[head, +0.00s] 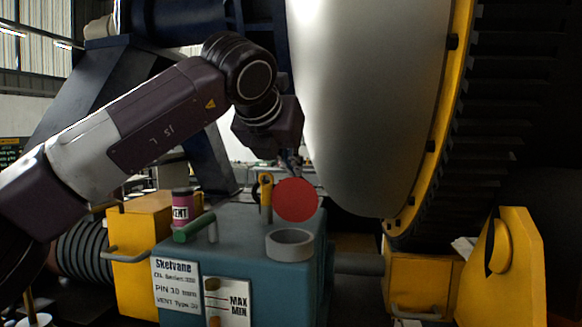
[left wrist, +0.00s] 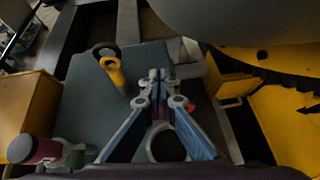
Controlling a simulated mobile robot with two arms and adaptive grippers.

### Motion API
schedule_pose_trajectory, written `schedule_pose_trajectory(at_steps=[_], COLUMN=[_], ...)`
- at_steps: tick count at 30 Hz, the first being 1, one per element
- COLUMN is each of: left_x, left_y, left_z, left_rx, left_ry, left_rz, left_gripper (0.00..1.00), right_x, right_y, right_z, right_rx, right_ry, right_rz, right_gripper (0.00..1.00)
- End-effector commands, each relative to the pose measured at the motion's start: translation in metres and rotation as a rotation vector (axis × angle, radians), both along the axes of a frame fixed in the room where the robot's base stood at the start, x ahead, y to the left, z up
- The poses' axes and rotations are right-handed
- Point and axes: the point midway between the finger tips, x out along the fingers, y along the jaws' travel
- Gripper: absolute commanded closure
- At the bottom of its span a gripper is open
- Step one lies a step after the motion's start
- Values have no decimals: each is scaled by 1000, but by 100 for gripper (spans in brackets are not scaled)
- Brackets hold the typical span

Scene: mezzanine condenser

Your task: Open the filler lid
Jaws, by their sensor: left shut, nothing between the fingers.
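The filler lid (head: 295,199) is a round red disc standing upright above and behind the grey filler neck (head: 290,252) on the teal tank (head: 240,232). The neck's mouth shows uncovered. In the left wrist view, a small red part of the lid (left wrist: 190,107) shows beside the right finger, and the neck (left wrist: 167,158) shows as a ring around a dark hole. My left gripper (head: 292,168) is just above the lid's top edge, shut and empty. Its closed fingertips (left wrist: 159,75) also show in the left wrist view. I cannot tell whether they touch the lid. My right gripper is out of view.
A yellow ring-topped handle (head: 265,197) stands close left of the lid. A green lever (head: 195,229) and a pink VENT canister (head: 182,207) are farther left. The large pale drum (head: 375,110) with a yellow rim hangs close to the right.

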Motion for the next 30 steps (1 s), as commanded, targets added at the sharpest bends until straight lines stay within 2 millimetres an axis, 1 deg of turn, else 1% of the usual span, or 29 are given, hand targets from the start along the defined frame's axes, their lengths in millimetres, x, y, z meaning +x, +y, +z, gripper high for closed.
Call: schedule_pose_trajectory(at_steps=[6,12,30], left_x=[14,21,23], left_y=[-3,-4,-4], left_z=[-1,-2,-3], left_rx=[-1,-1,-1], left_ry=[0,-1,-1], left_rz=[-1,1,1], left_gripper=[100,100,100], right_x=[0,0,0], right_y=[0,0,0], right_z=[3,4,4], right_rx=[0,0,-1], right_ry=[0,0,0], right_rz=[0,0,0], right_gripper=[63,63,63])
